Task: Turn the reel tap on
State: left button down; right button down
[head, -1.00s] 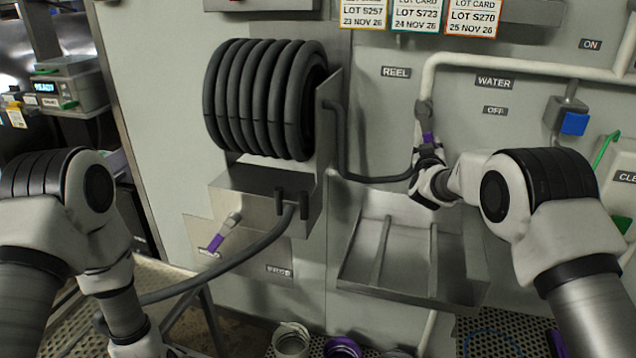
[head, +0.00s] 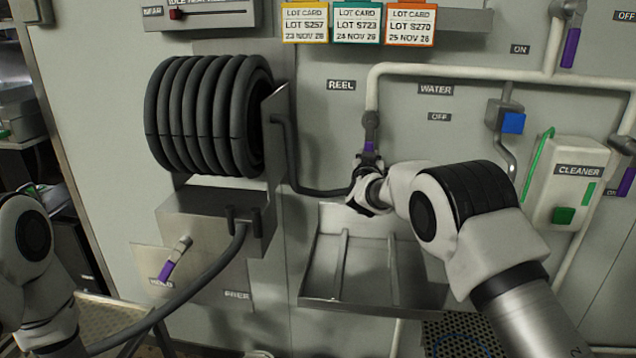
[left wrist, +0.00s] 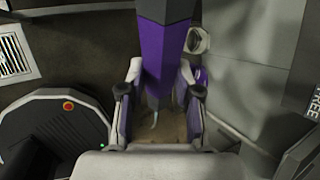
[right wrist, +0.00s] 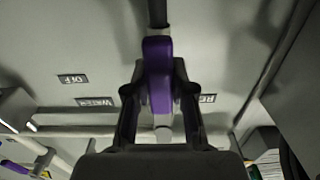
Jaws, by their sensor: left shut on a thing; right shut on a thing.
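The reel tap (head: 371,122) sits on the white pipe beneath the REEL label (head: 341,85). Its purple lever (head: 369,147) points down, in line with the pipe. My right gripper (head: 367,178) is around the lever from the front and partly hides it; the right wrist view shows the lever (right wrist: 157,75) between its fingers (right wrist: 158,110). My left gripper (left wrist: 160,105) is shut on a purple piece (left wrist: 165,45) in the left wrist view; its far end is unclear. The left hand is outside the head view.
The black hose reel (head: 205,115) hangs left of the tap, and its hose (head: 190,310) runs down to the lower left. A metal tray (head: 365,270) juts out below the tap.

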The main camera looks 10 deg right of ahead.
jog(key=shift+f, duration=0.3)
jog(key=c, duration=1)
grip_release()
jog(key=shift+w+a+r, duration=0.1)
jog(key=shift+o, duration=0.2)
jog(key=shift+s+r, duration=0.1)
jog(key=shift+s, duration=0.1)
jog(key=v, duration=1.1)
jog(key=shift+s, duration=0.3)
jog(key=shift+a, duration=0.1)
